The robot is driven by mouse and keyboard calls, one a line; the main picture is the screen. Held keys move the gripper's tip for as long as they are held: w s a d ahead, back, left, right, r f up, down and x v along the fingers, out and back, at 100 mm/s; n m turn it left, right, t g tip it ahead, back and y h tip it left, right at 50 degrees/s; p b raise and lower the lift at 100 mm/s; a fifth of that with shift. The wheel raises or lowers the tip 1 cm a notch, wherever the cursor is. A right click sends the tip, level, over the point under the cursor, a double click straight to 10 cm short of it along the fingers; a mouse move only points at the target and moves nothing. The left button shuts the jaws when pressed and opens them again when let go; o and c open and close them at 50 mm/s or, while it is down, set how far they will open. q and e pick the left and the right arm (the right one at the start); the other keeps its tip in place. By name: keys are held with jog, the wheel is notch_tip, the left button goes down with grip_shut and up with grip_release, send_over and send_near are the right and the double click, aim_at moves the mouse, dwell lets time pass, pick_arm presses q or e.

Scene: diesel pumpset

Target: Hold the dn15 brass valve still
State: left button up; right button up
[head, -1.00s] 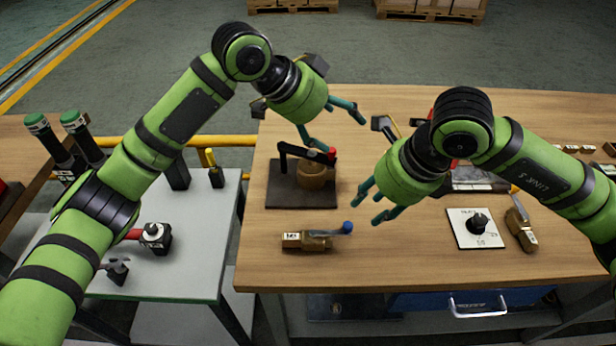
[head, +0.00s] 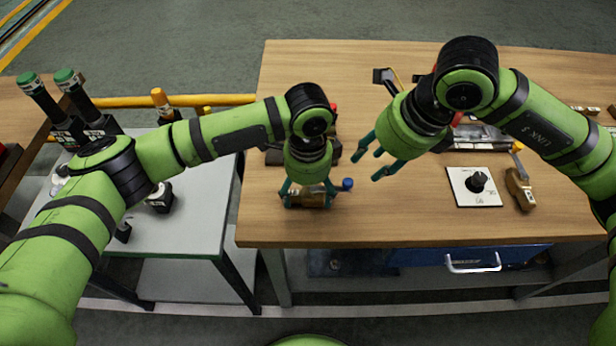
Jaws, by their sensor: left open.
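The brass valve with a blue-tipped lever (head: 312,198) lies on the wooden bench near its front edge. My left gripper (head: 308,195) points down over it, open, with its teal fingers at either end of the valve body. The gripper hides part of the valve, and I cannot tell whether the fingers touch it. The blue lever tip shows just right of the fingers. My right gripper (head: 372,162) hangs above the bench to the right of the valve, open and empty.
A white plate with a black knob (head: 477,185) and another brass piece (head: 519,188) lie to the right. A dark fixture behind my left gripper is mostly hidden. A grey side table (head: 190,225) stands at the left. The bench between valve and plate is clear.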

pick_arm(q)
jog(key=shift+f, duration=0.5)
jog(key=c, duration=0.3)
dwell(0.4)
grip_shut()
dwell(0.3)
